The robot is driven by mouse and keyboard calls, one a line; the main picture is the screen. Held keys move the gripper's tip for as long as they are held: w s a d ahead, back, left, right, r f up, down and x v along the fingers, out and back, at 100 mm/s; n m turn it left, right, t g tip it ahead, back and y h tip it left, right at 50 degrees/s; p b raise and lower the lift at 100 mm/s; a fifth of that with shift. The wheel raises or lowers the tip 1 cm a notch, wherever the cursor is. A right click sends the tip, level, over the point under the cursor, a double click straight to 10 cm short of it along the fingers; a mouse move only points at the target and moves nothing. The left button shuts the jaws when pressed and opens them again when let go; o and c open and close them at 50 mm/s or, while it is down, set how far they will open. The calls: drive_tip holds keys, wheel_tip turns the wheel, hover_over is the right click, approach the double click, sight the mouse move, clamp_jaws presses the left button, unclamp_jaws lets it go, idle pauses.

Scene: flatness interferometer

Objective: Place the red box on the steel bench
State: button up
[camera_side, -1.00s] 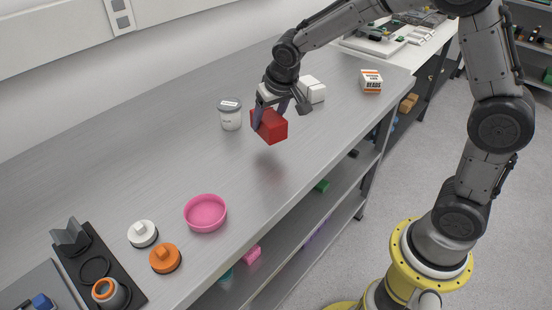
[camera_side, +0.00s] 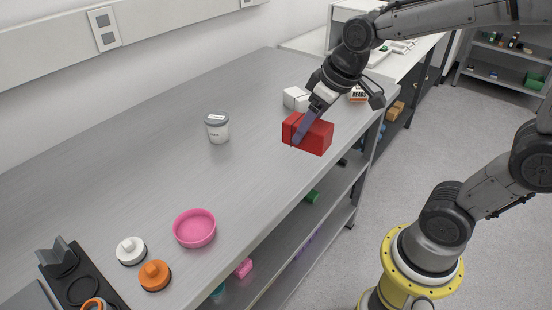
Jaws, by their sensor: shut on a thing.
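The red box (camera_side: 316,136) is held in my gripper (camera_side: 302,134), whose jaws are shut on it. One dark finger lies across the box's near-left face; the other finger is hidden behind the box. The box is near the right edge of the steel bench (camera_side: 150,165). It appears to be above the bench top, but the gap beneath it is hard to judge in this view.
Behind the box are a white box (camera_side: 295,98) and a partly hidden BEADS box (camera_side: 357,94). A lidded jar (camera_side: 217,127) stands to the left. A pink bowl (camera_side: 194,228), white knobbed piece (camera_side: 131,251) and orange knobbed piece (camera_side: 155,275) stand nearer. The bench middle is clear.

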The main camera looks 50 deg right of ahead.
drive_tip(key=shift+d+r, duration=0.2)
drive_tip(key=shift+r, duration=0.3)
drive_tip(key=w+f, duration=0.3)
drive_tip(key=w, duration=0.1)
drive_tip(key=w+f, duration=0.3)
drive_tip(key=w, duration=0.1)
drive_tip(key=w+f, duration=0.3)
drive_tip(key=w, duration=0.2)
drive_tip(key=shift+w+d+f, duration=0.1)
drive_tip(key=shift+f, duration=0.05)
drive_tip(key=shift+s+x, duration=0.15)
drive_tip(key=shift+x, duration=0.7)
drive_tip(key=shift+s+x, duration=0.15)
drive_tip(key=shift+x, duration=0.7)
drive_tip(key=shift+f, duration=0.55)
drive_tip(key=o, duration=1.5)
